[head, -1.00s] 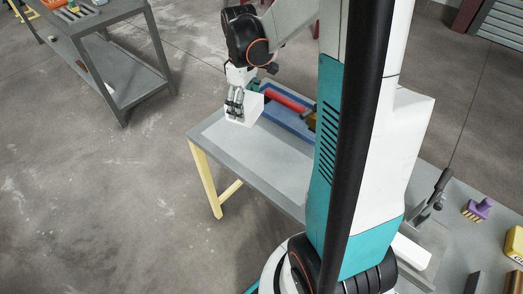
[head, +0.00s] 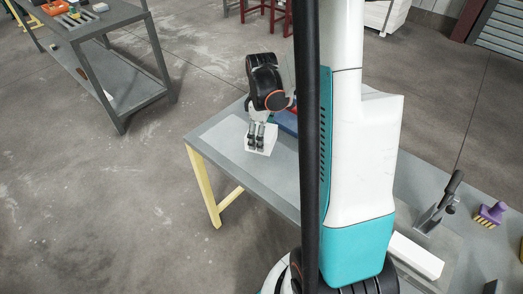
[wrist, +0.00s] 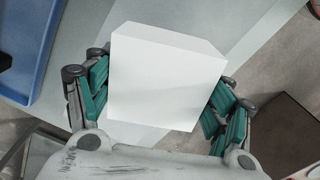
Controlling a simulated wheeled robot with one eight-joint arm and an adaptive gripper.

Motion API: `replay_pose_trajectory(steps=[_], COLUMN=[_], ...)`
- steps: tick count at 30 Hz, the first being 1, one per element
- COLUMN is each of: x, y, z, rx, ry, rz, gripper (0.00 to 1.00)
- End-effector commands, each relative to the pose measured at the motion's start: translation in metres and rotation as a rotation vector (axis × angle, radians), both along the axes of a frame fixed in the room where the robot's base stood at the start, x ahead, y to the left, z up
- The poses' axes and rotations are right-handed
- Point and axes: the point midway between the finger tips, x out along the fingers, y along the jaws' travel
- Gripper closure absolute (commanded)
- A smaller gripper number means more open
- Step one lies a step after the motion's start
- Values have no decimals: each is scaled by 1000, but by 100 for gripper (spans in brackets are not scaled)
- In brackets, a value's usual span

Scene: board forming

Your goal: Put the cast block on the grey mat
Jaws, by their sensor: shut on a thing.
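The white cast block (head: 261,141) is between the fingers of my gripper (head: 256,138) near the far left end of the workbench. In the wrist view the block (wrist: 165,75) fills the middle, with green finger pads closed on both sides of it. The grey mat (head: 284,166) looks like the paler area on the bench top; it also shows in the wrist view (wrist: 165,14). The block appears over the mat. I cannot tell whether its underside touches the mat.
A blue tray (wrist: 22,55) lies beside the mat and is partly hidden by my arm in the head view. A lever tool (head: 438,205), a white bar (head: 415,254) and a purple-handled brush (head: 491,213) are at the bench's right end. Another table (head: 95,28) stands at upper left.

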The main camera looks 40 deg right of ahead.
Motion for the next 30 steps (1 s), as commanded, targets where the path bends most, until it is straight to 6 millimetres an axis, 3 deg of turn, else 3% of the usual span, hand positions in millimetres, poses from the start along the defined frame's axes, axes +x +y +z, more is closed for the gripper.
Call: replay_pose_trajectory(steps=[8, 16, 28, 29, 30], x=[0, 0, 0, 0, 0], y=[0, 0, 0, 0, 0], z=[-20, -56, -60, -60, -59], rx=[0, 0, 0, 0, 0], ry=[0, 0, 0, 0, 0], rz=[0, 0, 0, 0, 0], gripper=[63, 63, 63, 23, 14])
